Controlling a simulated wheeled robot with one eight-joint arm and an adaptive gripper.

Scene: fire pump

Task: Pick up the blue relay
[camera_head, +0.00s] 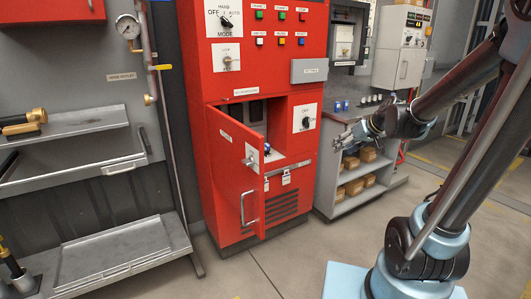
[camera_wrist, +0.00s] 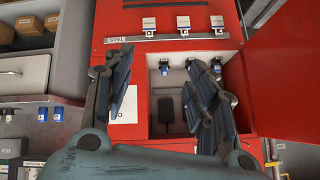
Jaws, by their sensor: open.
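My gripper (camera_head: 348,138) is in front of the grey unit, right of the red cabinet. In the wrist view, the open, empty fingers (camera_wrist: 160,68) spread across the cabinet opening, apart from everything. Two small blue blocks (camera_head: 341,105) stand on the grey unit's top; they also show at the left of the wrist view (camera_wrist: 50,114), outside the fingers. Small blue-and-dark pieces (camera_wrist: 190,62) sit along the edge of the cabinet opening; one blue spot (camera_head: 267,149) shows there in the head view. I cannot tell which blue piece is the relay. The right finger partly covers this row.
The red cabinet door (camera_head: 236,170) hangs open, bounding the opening. A dark piece (camera_wrist: 169,107) shows inside the compartment. The floor (camera_head: 300,265) in front is clear.

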